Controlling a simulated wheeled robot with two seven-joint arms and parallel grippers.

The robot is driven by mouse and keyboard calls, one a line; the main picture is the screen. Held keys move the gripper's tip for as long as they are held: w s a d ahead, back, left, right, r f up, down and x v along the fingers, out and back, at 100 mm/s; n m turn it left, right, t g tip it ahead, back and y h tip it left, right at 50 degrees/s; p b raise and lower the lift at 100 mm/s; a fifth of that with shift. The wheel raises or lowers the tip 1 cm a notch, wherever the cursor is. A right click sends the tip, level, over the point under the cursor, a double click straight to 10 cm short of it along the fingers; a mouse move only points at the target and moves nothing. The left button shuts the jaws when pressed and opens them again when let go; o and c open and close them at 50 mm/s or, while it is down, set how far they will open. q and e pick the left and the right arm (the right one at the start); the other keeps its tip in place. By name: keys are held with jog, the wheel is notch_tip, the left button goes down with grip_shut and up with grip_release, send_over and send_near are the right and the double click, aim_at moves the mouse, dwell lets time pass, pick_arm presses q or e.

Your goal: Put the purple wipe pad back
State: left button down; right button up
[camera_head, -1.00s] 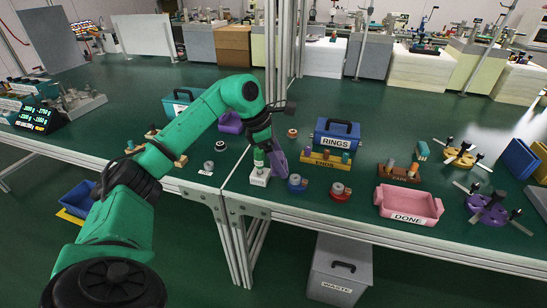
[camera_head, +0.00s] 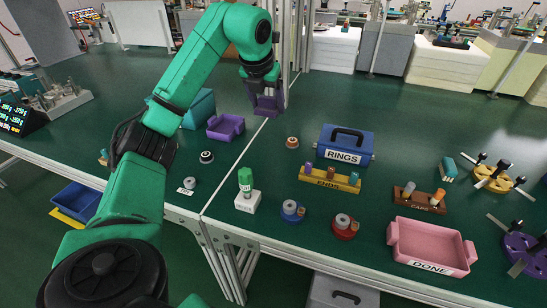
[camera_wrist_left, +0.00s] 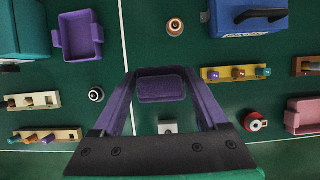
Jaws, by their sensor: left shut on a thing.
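The purple wipe pad (camera_wrist_left: 162,88) is between the purple fingers of my left gripper (camera_wrist_left: 162,100), which is shut on it. In the head view my left gripper (camera_head: 267,104) is raised above the table with fingers pointing down. Pad and fingers are hard to tell apart there. A purple tray (camera_head: 225,127) stands on the table, left of and lower than the gripper in the picture. It also shows in the wrist view (camera_wrist_left: 78,35) and looks empty. A white block (camera_head: 247,203) with a green upright piece (camera_head: 245,180) stands near the front edge. My right gripper is not in view.
A blue RINGS box (camera_head: 345,145), a yellow ENDS rack (camera_head: 330,180), a pink DONE tray (camera_head: 430,245), a brown rack (camera_head: 418,200) and small blue and red pots (camera_head: 345,227) stand to the right. A teal box (camera_head: 199,108) is beside the purple tray.

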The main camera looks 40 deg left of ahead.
pick_arm(q)
jog(key=b, duration=0.2)
send_over(269, 165)
jog(key=s, duration=0.2)
notch_tip(269, 165, down, 8)
jog(key=f, duration=0.7)
jog(key=f+b, duration=0.1)
jog(key=f, duration=0.3)
jog(key=shift+w+d, duration=0.3)
grip_release()
jog(key=v, duration=1.2)
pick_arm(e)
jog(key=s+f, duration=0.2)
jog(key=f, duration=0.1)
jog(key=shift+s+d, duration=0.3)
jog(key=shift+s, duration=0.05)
